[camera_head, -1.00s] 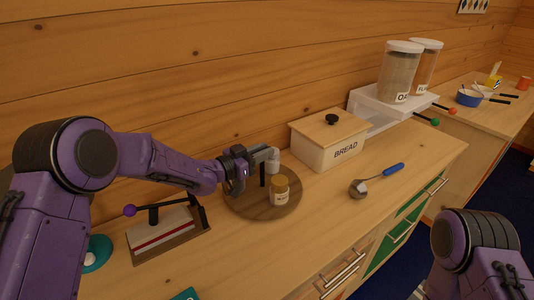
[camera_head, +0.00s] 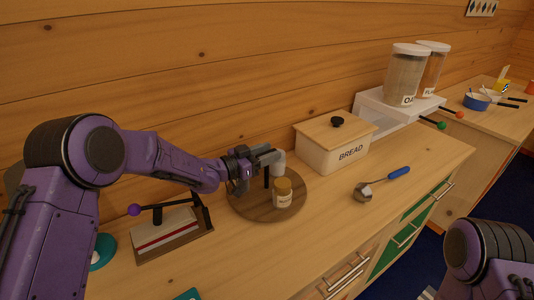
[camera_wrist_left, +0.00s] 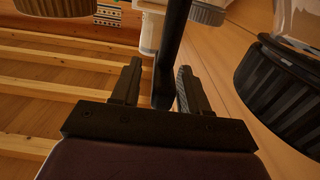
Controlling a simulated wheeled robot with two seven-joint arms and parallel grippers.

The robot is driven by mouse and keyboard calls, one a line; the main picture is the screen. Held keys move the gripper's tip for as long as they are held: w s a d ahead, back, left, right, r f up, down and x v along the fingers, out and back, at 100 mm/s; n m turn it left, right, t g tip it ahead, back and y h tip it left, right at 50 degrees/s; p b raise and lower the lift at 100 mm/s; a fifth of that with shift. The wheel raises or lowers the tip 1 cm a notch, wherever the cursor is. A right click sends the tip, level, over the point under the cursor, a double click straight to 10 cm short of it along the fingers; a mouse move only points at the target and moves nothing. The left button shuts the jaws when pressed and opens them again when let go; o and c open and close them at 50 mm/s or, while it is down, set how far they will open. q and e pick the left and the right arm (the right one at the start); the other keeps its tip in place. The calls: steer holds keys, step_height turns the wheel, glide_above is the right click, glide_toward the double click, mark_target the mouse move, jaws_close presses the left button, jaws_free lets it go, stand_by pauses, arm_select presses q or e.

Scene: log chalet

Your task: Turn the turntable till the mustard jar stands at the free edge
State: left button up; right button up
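The round wooden turntable (camera_head: 246,208) lies on the counter below my left gripper. The mustard jar (camera_head: 283,194), small with a yellow-brown lid and pale label, stands on its front right part, towards the counter's front. A dark upright post (camera_head: 266,177) rises beside the jar. My left gripper (camera_head: 268,158) is over the turntable. In the left wrist view its fingers (camera_wrist_left: 158,90) stand apart with the dark post (camera_wrist_left: 172,45) between them; a gap shows on the left side, and contact on the right is unclear. My right gripper is out of view; only its arm shows.
A bread box (camera_head: 331,156) stands right of the turntable, and a blue-handled scoop (camera_head: 378,184) lies in front of it. A lever device (camera_head: 168,232) sits to the left. In the wrist view a large dark ribbed lid (camera_wrist_left: 290,95) is close on the right. The counter front is clear.

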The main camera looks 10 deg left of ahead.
arm_select(q)
steer(key=shift+s+a, duration=0.1)
steer(key=b+v, duration=0.2)
steer(key=v, duration=0.5)
steer(key=shift+s+a+r, duration=0.1)
